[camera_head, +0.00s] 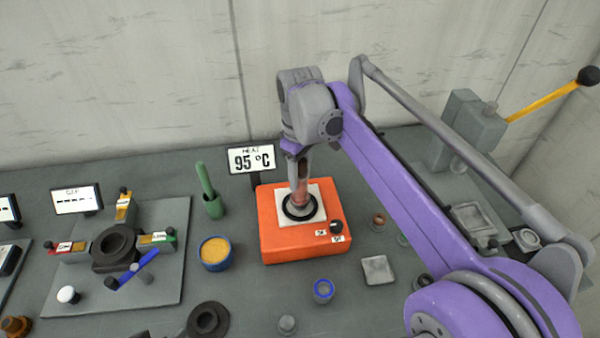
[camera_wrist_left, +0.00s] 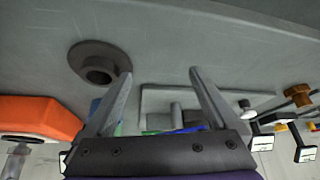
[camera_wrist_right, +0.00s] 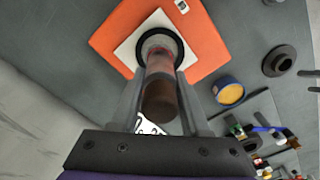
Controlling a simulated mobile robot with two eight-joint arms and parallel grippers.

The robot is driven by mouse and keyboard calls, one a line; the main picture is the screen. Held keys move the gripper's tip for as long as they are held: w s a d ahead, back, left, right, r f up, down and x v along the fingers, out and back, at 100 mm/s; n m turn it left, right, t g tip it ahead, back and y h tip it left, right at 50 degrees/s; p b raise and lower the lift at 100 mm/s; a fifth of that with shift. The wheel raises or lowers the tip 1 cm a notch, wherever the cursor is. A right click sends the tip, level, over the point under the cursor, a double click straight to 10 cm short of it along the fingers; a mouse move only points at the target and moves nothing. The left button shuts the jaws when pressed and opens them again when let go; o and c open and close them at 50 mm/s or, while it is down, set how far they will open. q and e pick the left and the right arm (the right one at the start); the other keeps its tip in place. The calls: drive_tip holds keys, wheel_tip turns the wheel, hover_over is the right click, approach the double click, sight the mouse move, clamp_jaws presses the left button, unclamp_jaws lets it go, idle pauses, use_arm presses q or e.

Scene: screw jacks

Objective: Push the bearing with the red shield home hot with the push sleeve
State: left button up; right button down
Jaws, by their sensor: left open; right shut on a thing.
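My right gripper (camera_wrist_right: 160,60) is shut on a reddish thing low between its fingertips, over the heater's dark ring (camera_head: 297,212). That part shows at the front (camera_head: 207,320). I cannot tell which part is the push sleeve.
A fixture plate (camera_head: 170,285) at left carries a dark hub (camera_head: 115,247) among coloured blocks. A blue tin (camera_head: 215,254) and a green holder (camera_head: 213,207) stand left of the heater. A blue-ringed part (camera_head: 323,290) and a grey square block (camera_head: 377,270) lie in front.

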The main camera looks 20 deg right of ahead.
sight(300, 162)
use_arm(q)
drive_tip(key=shift+s+f+b, duration=0.2)
drive_tip(key=shift+f+b, duration=0.2)
drive_tip(key=shift+f, duration=0.15)
use_arm(e)
drive_tip(key=shift+f, duration=0.95)
idle(0.4)
drive_tip(key=shift+r, duration=0.1)
